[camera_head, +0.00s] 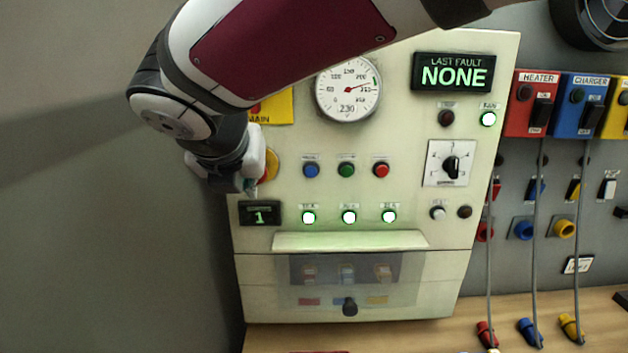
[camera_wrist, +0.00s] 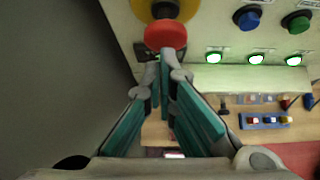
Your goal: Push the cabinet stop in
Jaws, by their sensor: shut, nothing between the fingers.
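The cabinet stop is a red mushroom button (camera_wrist: 165,36) on a yellow round base (camera_wrist: 188,9), on the cabinet's left side. In the head view its yellow base (camera_head: 271,164) shows only in part, behind my gripper. My gripper (camera_head: 252,184) is shut and empty, in front of the stop. In the wrist view its fingertips (camera_wrist: 167,62) meet close at the lower edge of the red button. I cannot tell whether they touch it, or whether the button is in or out.
The cream cabinet (camera_head: 300,236) carries a blue button (camera_head: 311,170), a green button (camera_head: 346,170), a red button (camera_head: 381,170) and several lit green lamps. A display (camera_head: 260,214) reads 1, and the fault display (camera_head: 453,72) reads NONE. A ledge (camera_head: 350,240) juts out below.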

